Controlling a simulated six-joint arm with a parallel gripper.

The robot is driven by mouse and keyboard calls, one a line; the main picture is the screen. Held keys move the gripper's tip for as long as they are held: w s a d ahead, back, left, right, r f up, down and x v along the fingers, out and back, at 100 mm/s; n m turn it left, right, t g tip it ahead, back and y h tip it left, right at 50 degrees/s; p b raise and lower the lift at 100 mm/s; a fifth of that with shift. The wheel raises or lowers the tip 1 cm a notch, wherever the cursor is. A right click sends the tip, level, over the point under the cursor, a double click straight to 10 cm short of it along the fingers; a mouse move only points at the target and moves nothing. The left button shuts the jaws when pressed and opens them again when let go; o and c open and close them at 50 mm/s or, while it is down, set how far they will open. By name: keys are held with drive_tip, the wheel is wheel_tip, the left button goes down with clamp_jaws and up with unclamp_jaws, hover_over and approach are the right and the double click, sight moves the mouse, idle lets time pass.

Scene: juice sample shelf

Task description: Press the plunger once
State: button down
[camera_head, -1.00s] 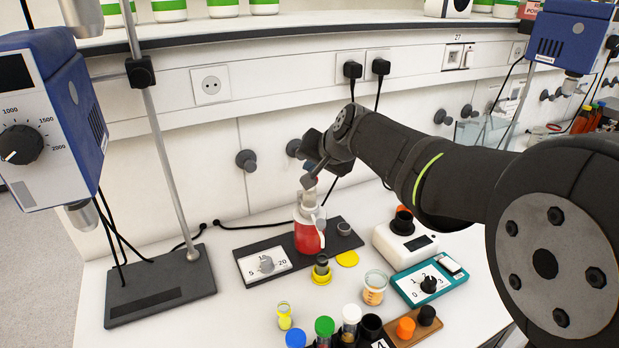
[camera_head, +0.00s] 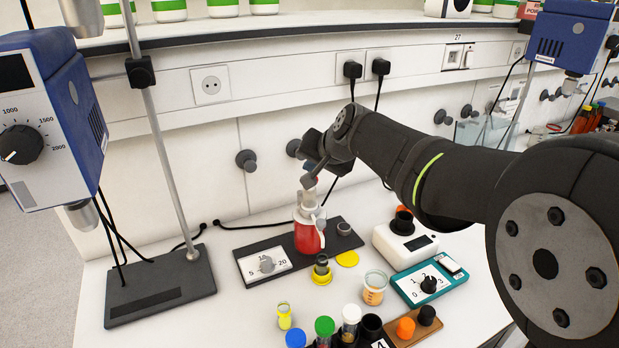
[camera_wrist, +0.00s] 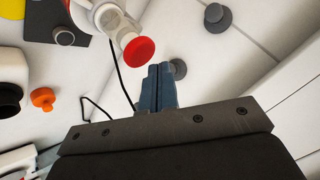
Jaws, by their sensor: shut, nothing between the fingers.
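The dispenser is a bottle with a red body (camera_head: 309,236) and a white upper part (camera_head: 308,206). It stands on a dark base plate (camera_head: 343,243) in the head view. In the wrist view, its white top ends in a round red cap (camera_wrist: 139,51), which looks like the plunger. My gripper's blue fingers (camera_wrist: 158,72) are together and empty, just right of the red cap in that view, with a gap in the picture. In the head view, my wrist is over the dispenser, and I cannot tell the exact height of the fingertips above the plunger.
A dial panel (camera_head: 266,265) is on the base plate's left. A small dark vial (camera_head: 321,268), a beaker (camera_head: 375,287), a white device (camera_head: 404,246) and a teal dial box (camera_head: 430,284) stand near. A stirrer stand (camera_head: 160,287) is at left. The wall is behind.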

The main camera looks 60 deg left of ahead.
drive_tip(key=shift+f, duration=0.15)
idle(0.5)
drive_tip(key=shift+f, duration=0.3)
drive_tip(key=shift+f, duration=1)
idle(1.1)
drive_tip(key=shift+r, duration=1.4)
drive_tip(key=shift+r, duration=2.55)
